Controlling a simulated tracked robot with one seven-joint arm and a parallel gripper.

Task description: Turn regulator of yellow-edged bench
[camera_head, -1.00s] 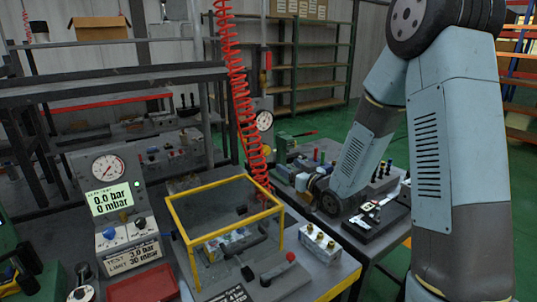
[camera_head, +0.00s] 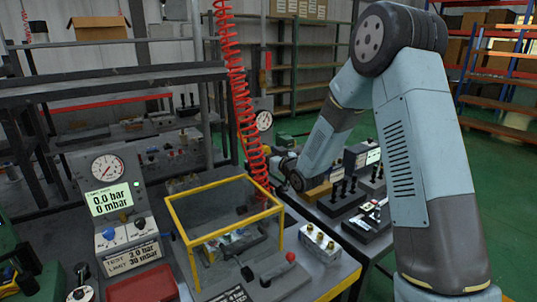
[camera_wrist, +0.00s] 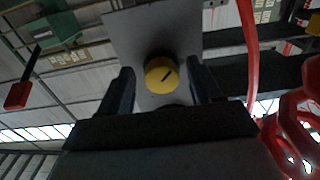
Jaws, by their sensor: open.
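My gripper (camera_wrist: 161,69) is open, with one dark finger on each side of the knob. Gaps show between the fingers and the knob, and I cannot tell the depth between them. The knob cannot be made out there. The yellow-edged bench (camera_head: 343,279) is in the foreground.
A yellow-framed clear box (camera_head: 222,182) stands on the bench, with a red-knobbed lever (camera_head: 290,257) and a small metal block (camera_head: 320,243) nearby. A display panel (camera_head: 111,200) reads 0.0 bar and 0 mbar. The red hose also hangs close on the right in the wrist view (camera_wrist: 251,60).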

